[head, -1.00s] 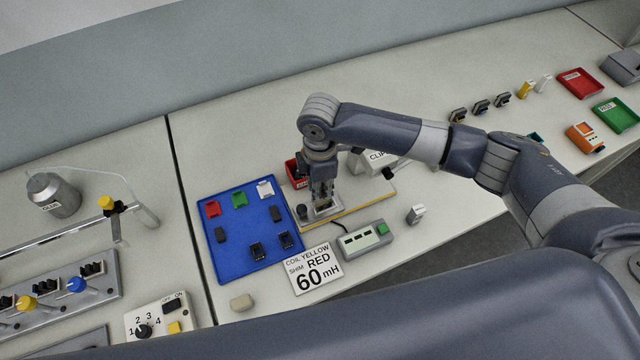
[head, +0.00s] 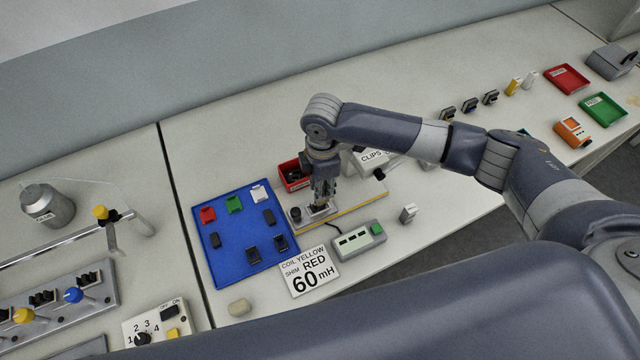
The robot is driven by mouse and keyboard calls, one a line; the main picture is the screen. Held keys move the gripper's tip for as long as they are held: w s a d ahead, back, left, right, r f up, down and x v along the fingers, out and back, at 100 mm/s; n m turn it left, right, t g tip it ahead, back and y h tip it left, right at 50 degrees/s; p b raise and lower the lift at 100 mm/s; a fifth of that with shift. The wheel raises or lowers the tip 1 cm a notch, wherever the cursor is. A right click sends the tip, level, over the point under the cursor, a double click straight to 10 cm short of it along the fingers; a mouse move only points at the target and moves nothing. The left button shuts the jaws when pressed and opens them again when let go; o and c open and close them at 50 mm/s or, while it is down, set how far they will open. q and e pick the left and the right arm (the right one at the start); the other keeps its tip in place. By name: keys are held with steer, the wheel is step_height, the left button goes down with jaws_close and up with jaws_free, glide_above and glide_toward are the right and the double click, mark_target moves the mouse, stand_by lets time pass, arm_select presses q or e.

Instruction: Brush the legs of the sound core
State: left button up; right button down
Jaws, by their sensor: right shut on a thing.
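My right gripper (head: 320,203) points down over the small metal plate of a fixture (head: 350,207) in the middle of the table. It is shut on a small part at that plate; the fingers hide most of the part, so I cannot tell what it is. The blue tray (head: 222,270) lies just left of the fixture. Dark cores lie in it, one at the lower middle (head: 252,255) and one at the lower right (head: 281,243). Their legs are too small to judge. I cannot make out a brush for certain. My left gripper is not in view.
A red bin (head: 290,181) with dark pieces stands behind the fixture, near a box marked CLIPS (head: 371,158). A grey meter box (head: 358,239) and a sign reading 60 mH (head: 310,271) stand in front. A grey pot (head: 47,205) stands at far left.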

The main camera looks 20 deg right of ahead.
steer(key=shift+a, duration=0.15)
steer(key=shift+s+a+p, duration=0.25)
steer(key=shift+a+p, duration=0.05)
steer(key=shift+a, duration=0.75)
steer(key=shift+d, duration=0.15)
steer(key=shift+w+d+f+p, duration=0.1)
steer(key=shift+d+p, duration=0.1)
steer(key=shift+d, duration=0.35)
steer(key=shift+w+d+p, duration=0.1)
steer(key=shift+d+p, duration=0.05)
steer(key=shift+d, duration=0.35)
steer(key=shift+a, duration=0.2)
steer(key=shift+s+a+p, duration=0.2)
steer(key=shift+a+p, duration=0.15)
steer(key=shift+a, duration=0.65)
steer(key=shift+d, duration=0.15)
steer(key=shift+w+d, duration=0.25)
steer(key=shift+d, duration=0.8)
